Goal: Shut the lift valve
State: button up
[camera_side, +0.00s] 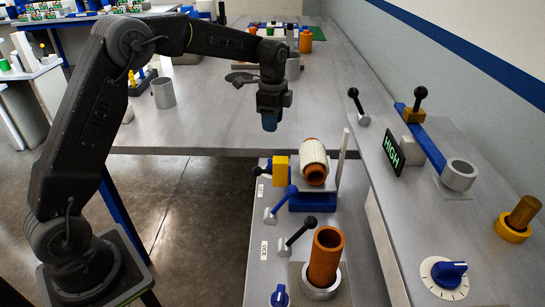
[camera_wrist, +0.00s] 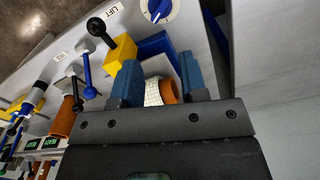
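In the wrist view a LIFT label (camera_wrist: 112,12) lies on the panel's outer edge. The blue-knobbed lever (camera_wrist: 88,68) stands beyond it, and a black-knobbed lever (camera_wrist: 95,25) beside a yellow block (camera_wrist: 120,50) is also close. I cannot tell for certain which of them the label names. In the side view the blue lever (camera_side: 282,203) leans up to the right from a silver base, and the yellow block (camera_side: 281,170) is behind it. My gripper (camera_side: 269,123) hangs above the panel's far end, pointing down. Its blue fingers (camera_wrist: 158,82) are apart and empty.
A white mesh roll on an orange tube (camera_side: 313,160) sits right of the yellow block. Another black-knobbed lever (camera_side: 297,233) and an upright orange tube (camera_side: 325,255) stand nearer the camera. A right-hand bench (camera_side: 425,220) carries a green HIGH sign (camera_side: 392,151).

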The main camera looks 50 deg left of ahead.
notch_tip(320, 180, down, 14)
jog(key=m, duration=0.9)
jog(key=shift+r, duration=0.1)
jog(key=shift+c, duration=0.3)
grip_shut()
